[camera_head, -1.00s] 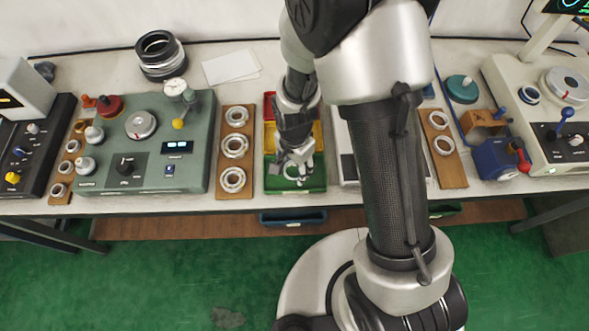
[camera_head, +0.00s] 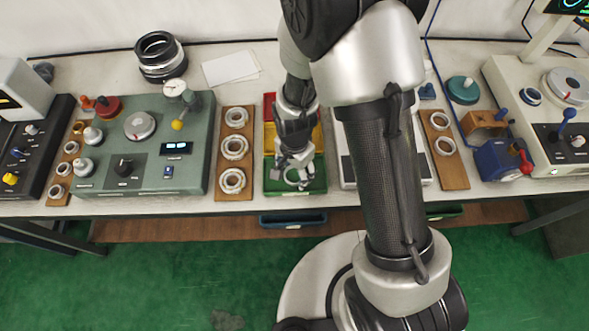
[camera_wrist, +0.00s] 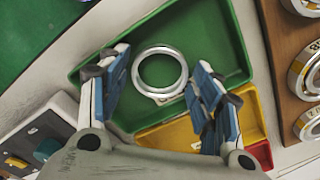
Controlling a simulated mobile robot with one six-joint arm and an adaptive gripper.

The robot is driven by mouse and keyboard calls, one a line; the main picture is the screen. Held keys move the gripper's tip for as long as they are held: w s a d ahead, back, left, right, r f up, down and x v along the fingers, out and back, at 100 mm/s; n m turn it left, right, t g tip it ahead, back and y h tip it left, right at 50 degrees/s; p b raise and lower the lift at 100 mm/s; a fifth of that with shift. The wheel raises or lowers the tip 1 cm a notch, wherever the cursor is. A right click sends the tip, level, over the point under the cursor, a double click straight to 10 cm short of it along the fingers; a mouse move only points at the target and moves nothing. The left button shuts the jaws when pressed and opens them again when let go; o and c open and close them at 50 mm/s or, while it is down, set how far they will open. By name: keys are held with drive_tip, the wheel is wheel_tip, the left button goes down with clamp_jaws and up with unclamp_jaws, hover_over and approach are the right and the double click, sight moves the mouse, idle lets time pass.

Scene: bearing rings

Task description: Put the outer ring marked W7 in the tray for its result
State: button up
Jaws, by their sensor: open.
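A plain silver ring (camera_wrist: 160,72) lies in the green tray (camera_wrist: 237,52), seen in the wrist view; any mark on it cannot be read. In the head view the ring (camera_head: 293,177) shows below my gripper (camera_head: 296,168), inside the green tray (camera_head: 318,186). My gripper (camera_wrist: 155,88) is open, its blue-padded fingers apart on either side of the ring and not touching it as far as I can see. A yellow tray (camera_wrist: 178,132) and a red tray (camera_wrist: 262,153) adjoin the green one; in the head view my arm partly hides them.
A wooden board (camera_head: 220,170) with several rings stands left of the trays, and another board (camera_head: 453,172) with two rings is at right. A green gauge machine (camera_head: 150,150) stands further left. White papers (camera_head: 230,67) lie behind.

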wheel_tip(320, 180, up, 20)
drive_tip(key=d+n+t+p, duration=0.1)
drive_tip(key=d+n+p, duration=0.1)
drive_tip(key=d+p, duration=0.15)
drive_tip(key=s+d+r+n+t, duration=0.1)
drive_tip(key=s+d+r+n, duration=0.2)
drive_tip(key=s+r, duration=0.3)
drive_tip(key=s+d+r+n+t, duration=0.2)
drive_tip(key=s+d+r+n, duration=0.2)
drive_tip(key=s+r, duration=0.3)
wheel_tip(320, 180, up, 3)
drive_tip(key=shift+s+d+r+t+p, duration=0.2)
drive_tip(key=shift+s+t+p, duration=0.1)
drive_tip(key=shift+p, duration=0.15)
